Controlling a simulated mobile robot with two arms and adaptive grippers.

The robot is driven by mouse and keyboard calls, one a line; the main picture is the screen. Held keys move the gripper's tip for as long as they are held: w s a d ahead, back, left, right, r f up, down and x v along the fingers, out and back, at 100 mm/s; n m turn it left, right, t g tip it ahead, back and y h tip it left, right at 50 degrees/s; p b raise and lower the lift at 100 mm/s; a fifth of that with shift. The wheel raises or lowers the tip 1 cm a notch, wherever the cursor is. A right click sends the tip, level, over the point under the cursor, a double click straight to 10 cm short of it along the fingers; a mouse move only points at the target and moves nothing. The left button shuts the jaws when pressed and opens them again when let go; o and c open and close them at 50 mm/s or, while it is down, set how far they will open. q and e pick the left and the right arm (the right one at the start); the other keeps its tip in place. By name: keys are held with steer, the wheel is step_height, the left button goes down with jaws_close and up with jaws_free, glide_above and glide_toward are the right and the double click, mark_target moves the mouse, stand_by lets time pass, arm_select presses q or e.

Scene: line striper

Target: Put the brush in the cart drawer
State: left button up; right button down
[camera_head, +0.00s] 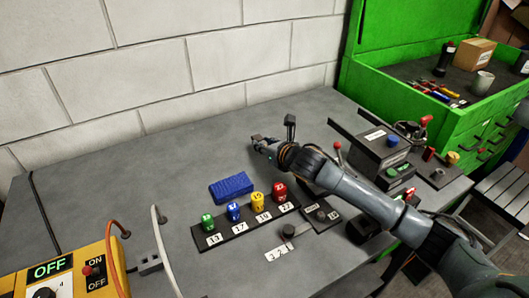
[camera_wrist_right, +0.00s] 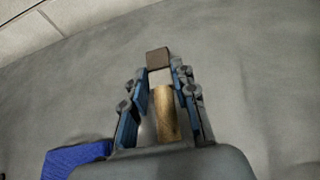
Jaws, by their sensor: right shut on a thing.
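My right gripper (camera_head: 263,142) reaches over the grey table from the right. In the right wrist view its fingers (camera_wrist_right: 160,92) are closed around the brush, whose light wooden handle (camera_wrist_right: 167,115) lies between them. A dark brown block (camera_wrist_right: 158,57) shows just beyond the fingertips. In the head view the brush is small and hard to make out. The green cart (camera_head: 395,98) stands at the right, with drawer fronts and handles (camera_head: 486,147) on its side. I cannot tell whether any of its drawers is open. My left gripper is out of view.
A blue block (camera_head: 231,187) lies near a black rack of coloured, numbered pieces (camera_head: 245,228). A yellow control box (camera_head: 70,275) is at lower left. Dark devices (camera_head: 382,148) crowd the table's right side. The cart top holds tools, a mug (camera_head: 483,83) and a box (camera_head: 474,54).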

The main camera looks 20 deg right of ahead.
mark_target(265, 158)
steer(key=shift+w+f, duration=0.1)
steer(key=shift+f, duration=1.6)
steer(key=shift+f, duration=0.1)
steer(key=c, duration=1.1)
jaws_free()
steer(key=shift+o, duration=0.2)
steer(key=v, duration=1.2)
steer(key=shift+d, duration=0.1)
steer(key=shift+c, duration=0.4)
